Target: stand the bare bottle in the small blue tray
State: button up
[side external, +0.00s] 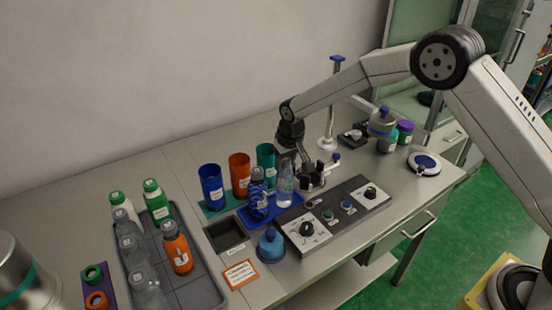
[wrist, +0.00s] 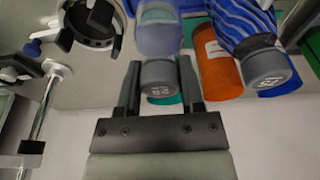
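The bare bottle (side external: 285,186), clear and unsleeved, is upright at the right part of the small blue tray (side external: 247,222). I cannot tell whether its base rests on the tray or hangs just above it. My gripper (wrist: 160,75) points down over it, its fingers closed on both sides of the grey cap; in the wrist view the clear bottle body (wrist: 158,36) extends beyond the cap. In the side view the fingers are hard to make out. A bottle in a blue striped sleeve (side external: 258,197) stands in the tray, left of the bare bottle.
Blue (side external: 211,188), orange (side external: 240,176) and green (side external: 266,157) cups stand behind the tray. The control panel (side external: 335,214) and ring fixture (side external: 314,177) are close on the right. A blue-domed object (side external: 271,245) is in front. A grey tray (side external: 206,290) of bottles lies left.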

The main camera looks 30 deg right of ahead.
aim_at(290, 180)
jog(key=o, duration=0.4)
jog(key=shift+r, duration=0.1)
notch_tip(290, 180, up, 12)
jog(key=s, duration=0.2)
jog(key=shift+s, duration=0.2)
dwell(0.3)
dwell(0.5)
jog(key=s+d+f, duration=0.1)
jog(key=s+d, duration=0.1)
jog(key=s, duration=0.7)
jog(key=s+d+f, duration=0.2)
jog(key=s+d, duration=0.1)
jog(key=s, duration=0.6)
jog(key=s+d+f, duration=0.2)
jog(key=s+d, duration=0.1)
jog(key=s, duration=0.5)
jog(key=shift+s+d+f, duration=0.15)
jog(key=shift+s+f, duration=0.05)
jog(key=shift+s, duration=0.2)
